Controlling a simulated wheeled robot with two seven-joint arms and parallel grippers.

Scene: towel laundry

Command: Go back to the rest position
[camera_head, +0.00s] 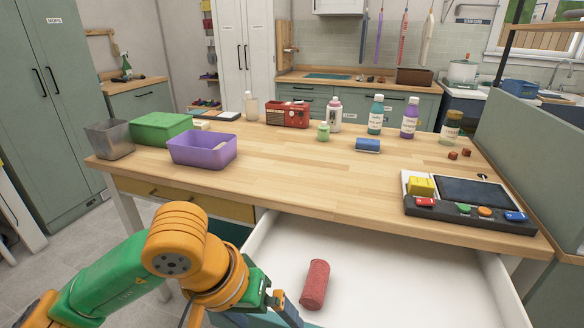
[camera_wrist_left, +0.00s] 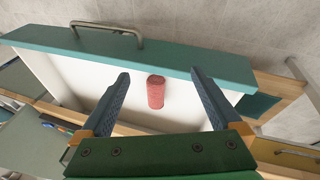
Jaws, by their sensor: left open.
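My left gripper (camera_head: 284,306) hangs at the near left side of an open white drawer (camera_head: 385,265) below the wooden table (camera_head: 330,180). In the left wrist view its two dark fingers (camera_wrist_left: 158,100) are spread wide apart with nothing between the tips. A red rolled towel (camera_head: 315,284) lies in the drawer, to the right of the gripper in the head view. In the left wrist view the red roll (camera_wrist_left: 156,92) shows beyond the open fingers, apart from them. My right gripper is in neither view.
On the table stand a purple bin (camera_head: 203,150), a green box (camera_head: 160,127), a metal bin (camera_head: 110,139), a red radio (camera_head: 287,114), several bottles, a blue roll (camera_head: 367,145) and a button console (camera_head: 470,203). The drawer's green front (camera_wrist_left: 150,52) juts out. The table's middle is clear.

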